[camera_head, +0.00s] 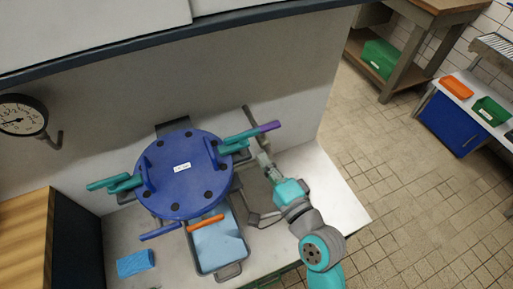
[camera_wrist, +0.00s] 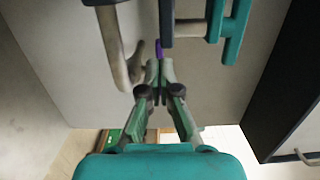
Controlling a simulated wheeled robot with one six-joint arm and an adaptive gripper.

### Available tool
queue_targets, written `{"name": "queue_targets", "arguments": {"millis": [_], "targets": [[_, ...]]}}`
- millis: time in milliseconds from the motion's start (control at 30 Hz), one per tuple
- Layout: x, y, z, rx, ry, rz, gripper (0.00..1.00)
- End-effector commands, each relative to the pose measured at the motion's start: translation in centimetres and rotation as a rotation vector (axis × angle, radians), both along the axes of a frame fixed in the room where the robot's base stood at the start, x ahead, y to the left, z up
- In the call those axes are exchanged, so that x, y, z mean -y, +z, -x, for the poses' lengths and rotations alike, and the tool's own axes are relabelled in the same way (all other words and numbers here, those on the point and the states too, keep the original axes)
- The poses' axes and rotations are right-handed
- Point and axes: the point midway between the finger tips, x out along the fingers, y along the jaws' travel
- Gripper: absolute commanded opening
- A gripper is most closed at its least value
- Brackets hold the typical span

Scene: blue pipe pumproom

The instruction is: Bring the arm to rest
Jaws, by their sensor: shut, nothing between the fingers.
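My arm reaches up from the bottom right of the head view, over the white counter. My gripper (camera_head: 262,148) is shut and empty, close to the right side of the round blue flange (camera_head: 183,190). In the wrist view my gripper (camera_wrist: 160,68) has its fingertips together, with a bit of the purple handle (camera_wrist: 157,48) just beyond them. The purple handle (camera_head: 269,126) also shows in the head view, beside the teal handle (camera_head: 240,137). I cannot tell whether the fingertips touch anything.
A blue sponge (camera_head: 136,263) lies at the left on the counter. A gauge (camera_head: 20,117) is on the wall. The tiled floor (camera_head: 410,180) at the right is clear.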

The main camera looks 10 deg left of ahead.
Motion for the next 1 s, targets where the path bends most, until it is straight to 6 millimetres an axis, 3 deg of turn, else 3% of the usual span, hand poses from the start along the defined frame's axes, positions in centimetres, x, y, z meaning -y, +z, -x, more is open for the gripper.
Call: {"name": "queue_targets", "arguments": {"millis": [333, 767, 867, 1000], "targets": [[3.3, -0.1, 3.8, -0.002, -0.002, 0.001, 0.00], [3.8, -0.1, 4.5, 0.001, -0.002, 0.002, 0.00], [4.4, -0.7, 4.8, 0.002, -0.022, 0.024, 0.00], [6.9, -3.2, 6.3, 0.018, -0.106, 0.124, 0.00]]}}
